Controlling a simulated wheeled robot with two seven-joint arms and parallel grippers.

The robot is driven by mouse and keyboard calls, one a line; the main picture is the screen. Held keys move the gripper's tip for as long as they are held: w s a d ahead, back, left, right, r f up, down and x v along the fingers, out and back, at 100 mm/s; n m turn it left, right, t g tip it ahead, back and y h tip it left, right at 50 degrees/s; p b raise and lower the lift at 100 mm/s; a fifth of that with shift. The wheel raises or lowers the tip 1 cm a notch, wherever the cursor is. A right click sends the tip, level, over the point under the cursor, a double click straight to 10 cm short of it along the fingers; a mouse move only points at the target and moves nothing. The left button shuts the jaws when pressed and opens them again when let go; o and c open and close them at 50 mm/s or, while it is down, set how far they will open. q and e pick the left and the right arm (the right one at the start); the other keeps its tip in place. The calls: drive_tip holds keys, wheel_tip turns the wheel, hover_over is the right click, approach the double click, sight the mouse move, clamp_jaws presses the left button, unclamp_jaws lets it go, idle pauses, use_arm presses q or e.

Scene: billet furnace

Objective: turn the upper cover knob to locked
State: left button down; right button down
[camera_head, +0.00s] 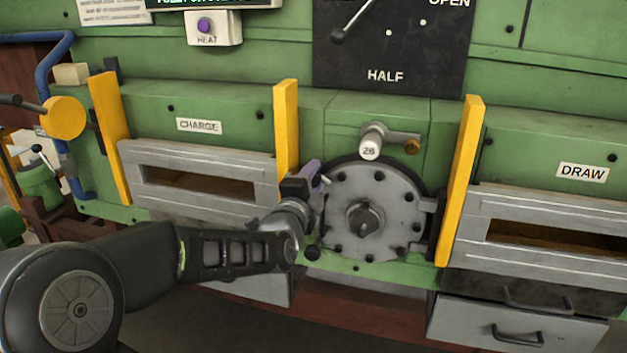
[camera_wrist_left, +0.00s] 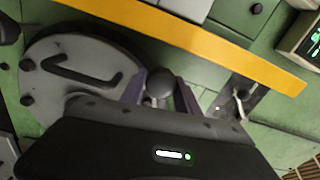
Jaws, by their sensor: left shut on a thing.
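The round grey cover (camera_head: 340,215) with several bolts sits on the green furnace front, between two yellow posts. My left gripper (camera_head: 314,180) is at the cover's upper left edge. In the left wrist view, the left gripper's purple fingers (camera_wrist_left: 160,95) are shut on a dark round knob (camera_wrist_left: 159,82), the upper cover knob. In the head view the fingers and wrist hide this knob. A second dark knob (camera_head: 313,253) shows at the cover's lower left. My right gripper is not in view.
A yellow post (camera_head: 286,125) stands close to the left gripper; another yellow post (camera_head: 461,180) is right of the cover.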

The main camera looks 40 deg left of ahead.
use_arm(q)
drive_tip(key=shift+m, duration=0.8)
drive_tip(key=c, duration=1.2)
unclamp_jaws()
drive_tip(key=shift+c, duration=0.2)
drive_tip(key=b+v, duration=0.1)
drive_tip(key=v, duration=0.7)
drive_tip(key=shift+w, duration=0.1)
